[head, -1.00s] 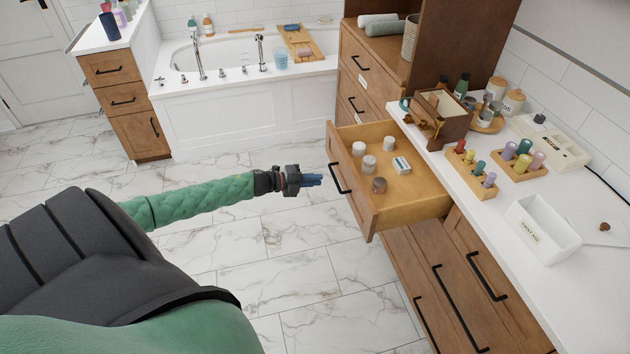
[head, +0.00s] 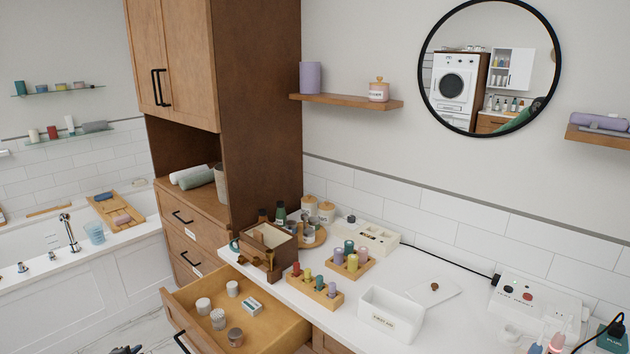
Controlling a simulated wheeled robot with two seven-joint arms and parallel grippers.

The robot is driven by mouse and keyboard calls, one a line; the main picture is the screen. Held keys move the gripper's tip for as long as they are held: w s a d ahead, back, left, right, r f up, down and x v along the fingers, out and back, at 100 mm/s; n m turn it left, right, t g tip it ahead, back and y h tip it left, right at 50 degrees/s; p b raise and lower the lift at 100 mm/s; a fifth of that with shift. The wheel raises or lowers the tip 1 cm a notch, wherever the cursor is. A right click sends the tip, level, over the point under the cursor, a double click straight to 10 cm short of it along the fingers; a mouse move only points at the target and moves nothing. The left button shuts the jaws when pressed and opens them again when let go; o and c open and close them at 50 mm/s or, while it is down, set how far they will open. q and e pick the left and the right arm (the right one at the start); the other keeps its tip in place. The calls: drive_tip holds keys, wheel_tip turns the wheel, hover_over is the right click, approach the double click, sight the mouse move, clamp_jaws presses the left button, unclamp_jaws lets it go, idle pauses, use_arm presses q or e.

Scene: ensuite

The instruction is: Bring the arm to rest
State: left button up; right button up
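Only a small dark part of my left gripper (head: 127,349) shows at the bottom left edge of the head view, in front of the drawer and to its left. Its fingers are too cut off to tell open from shut. The rest of the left arm is out of frame. My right gripper is not in view.
An open wooden drawer (head: 290,326) juts from the counter, holding several small jars and a small box (head: 252,306). The white counter (head: 455,325) carries a wooden box (head: 268,245), bottle racks, a white bin (head: 390,313) and a power unit (head: 536,302). A bathtub (head: 120,255) stands at left.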

use_arm(q)
drive_tip(key=s+d+f+n+g+y, duration=0.2)
drive_tip(key=s+d+f+n+g, duration=0.6)
drive_tip(key=s+d+f, duration=0.65)
drive_tip(key=s+d+f+n+g+h, duration=0.1)
drive_tip(key=s+d+f, duration=0.3)
drive_tip(key=s+d, duration=0.5)
drive_tip(key=s+d+f+n+g+h, duration=0.1)
drive_tip(key=s+d+f, duration=0.3)
drive_tip(key=s+d, duration=0.4)
drive_tip(key=s+d+f+n+g+h, duration=0.1)
drive_tip(key=s+d+f, duration=0.3)
drive_tip(key=s+d, duration=0.5)
drive_tip(key=shift+s+d+n+g+h, duration=0.35)
drive_tip(key=shift+d+n+h, duration=0.3)
drive_tip(key=shift+d, duration=0.3)
